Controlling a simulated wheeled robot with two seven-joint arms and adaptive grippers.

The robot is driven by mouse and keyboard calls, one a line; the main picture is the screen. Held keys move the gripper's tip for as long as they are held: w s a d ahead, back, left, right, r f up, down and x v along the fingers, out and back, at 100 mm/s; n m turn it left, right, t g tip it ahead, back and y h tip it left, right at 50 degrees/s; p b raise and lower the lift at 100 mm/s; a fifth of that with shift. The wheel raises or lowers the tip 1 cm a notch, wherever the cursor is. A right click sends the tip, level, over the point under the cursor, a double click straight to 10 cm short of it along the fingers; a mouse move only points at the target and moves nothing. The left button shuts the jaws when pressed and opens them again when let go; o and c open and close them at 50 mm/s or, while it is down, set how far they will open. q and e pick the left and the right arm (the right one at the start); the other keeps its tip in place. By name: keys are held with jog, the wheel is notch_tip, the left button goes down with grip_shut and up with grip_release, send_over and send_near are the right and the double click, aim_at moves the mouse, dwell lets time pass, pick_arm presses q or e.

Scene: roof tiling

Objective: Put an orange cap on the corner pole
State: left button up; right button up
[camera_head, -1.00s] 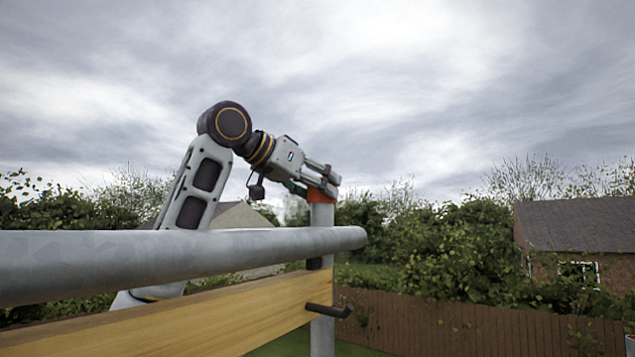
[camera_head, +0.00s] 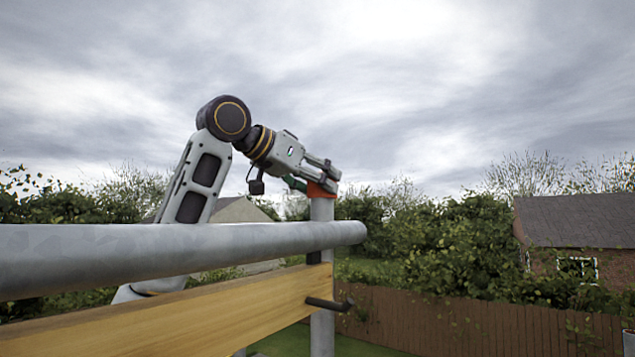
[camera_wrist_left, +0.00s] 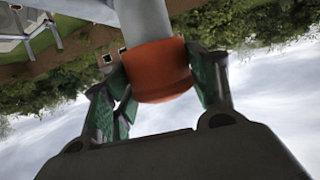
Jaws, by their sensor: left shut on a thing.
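An orange cap (camera_head: 318,190) sits at the top of the grey upright corner pole (camera_head: 322,215). My left gripper (camera_head: 325,180) is shut on the cap, reaching it from the upper left. In the left wrist view the orange cap (camera_wrist_left: 158,70) lies between the green-padded fingers (camera_wrist_left: 162,85), and the pole (camera_wrist_left: 146,20) runs into the cap. The pole's end is hidden by the cap, so I cannot tell how deep it goes in. My right gripper is not in view.
A thick grey horizontal rail (camera_head: 180,250) crosses in front of my left arm, ending just right of the pole. A wooden board (camera_head: 200,318) runs below it, with a dark hooked bracket (camera_head: 330,304) at its end. A fence, bushes and a brick house stand beyond.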

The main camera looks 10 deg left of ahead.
pick_arm(q)
jog(key=shift+f+b, duration=0.45)
jog(key=shift+f, duration=0.1)
dwell(0.9)
jog(key=o, duration=0.7)
jog(key=shift+s, duration=0.1)
jog(key=v, duration=1.1)
dwell(1.0)
dwell(1.0)
